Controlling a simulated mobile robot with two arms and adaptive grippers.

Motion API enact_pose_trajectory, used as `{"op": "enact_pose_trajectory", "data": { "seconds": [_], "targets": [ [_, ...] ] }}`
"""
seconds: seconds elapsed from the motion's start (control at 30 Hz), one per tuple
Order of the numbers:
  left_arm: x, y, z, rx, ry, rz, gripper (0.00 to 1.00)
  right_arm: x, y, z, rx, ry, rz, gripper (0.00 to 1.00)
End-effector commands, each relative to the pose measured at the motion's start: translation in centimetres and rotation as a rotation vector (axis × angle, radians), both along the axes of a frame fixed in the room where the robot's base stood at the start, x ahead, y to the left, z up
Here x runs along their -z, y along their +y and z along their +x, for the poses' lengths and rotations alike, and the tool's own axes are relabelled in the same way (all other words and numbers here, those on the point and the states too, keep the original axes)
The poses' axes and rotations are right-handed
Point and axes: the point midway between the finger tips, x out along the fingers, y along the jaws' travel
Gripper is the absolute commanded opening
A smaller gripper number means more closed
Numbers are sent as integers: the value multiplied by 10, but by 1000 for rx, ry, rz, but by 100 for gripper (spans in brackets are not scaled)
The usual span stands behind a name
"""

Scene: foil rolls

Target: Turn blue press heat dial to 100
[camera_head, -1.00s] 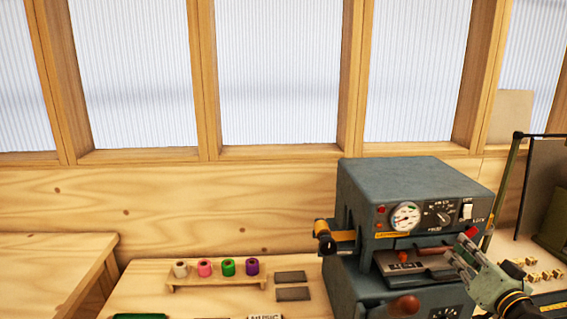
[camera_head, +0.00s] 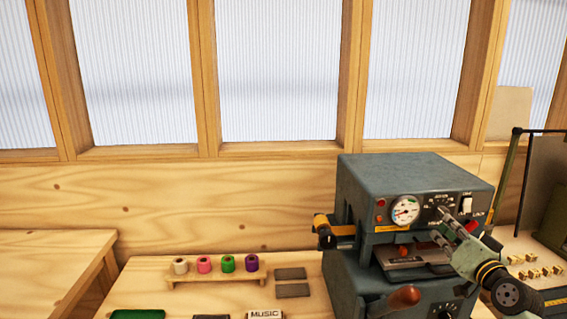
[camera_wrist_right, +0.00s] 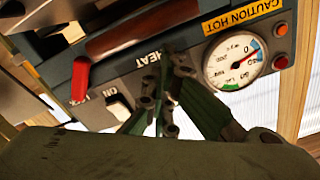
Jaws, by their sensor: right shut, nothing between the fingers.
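The blue-grey press (camera_head: 410,172) stands right of centre in the head view. Its front panel carries a round white gauge (camera_head: 405,210) and, to the right, the dark heat dial (camera_head: 443,208). My right gripper (camera_head: 440,222) is shut and empty, its fingertips at the dial's lower edge. In the right wrist view the panel appears turned over. The closed fingers (camera_wrist_right: 166,62) overlap the panel by the HEAT label and mostly hide the dial. Its setting cannot be read, nor whether the fingers touch it. The gauge (camera_wrist_right: 233,62) is clear in this view. My left gripper is out of view.
A white toggle switch (camera_head: 466,204) sits right of the dial. A red-handled part (camera_wrist_right: 80,80) is near the fingers in the wrist view. A brown-knobbed lever (camera_head: 404,297) sticks out at the press front. Coloured foil rolls (camera_head: 228,263) stand on a wooden rack to the left.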

Motion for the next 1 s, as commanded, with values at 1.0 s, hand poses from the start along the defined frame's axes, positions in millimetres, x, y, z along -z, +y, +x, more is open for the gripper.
{"op": "enact_pose_trajectory", "data": {
  "seconds": [1.0],
  "targets": [
    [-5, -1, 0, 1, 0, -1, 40, -19, -6, 0, 9, -19, -1, 0]
  ]
}}
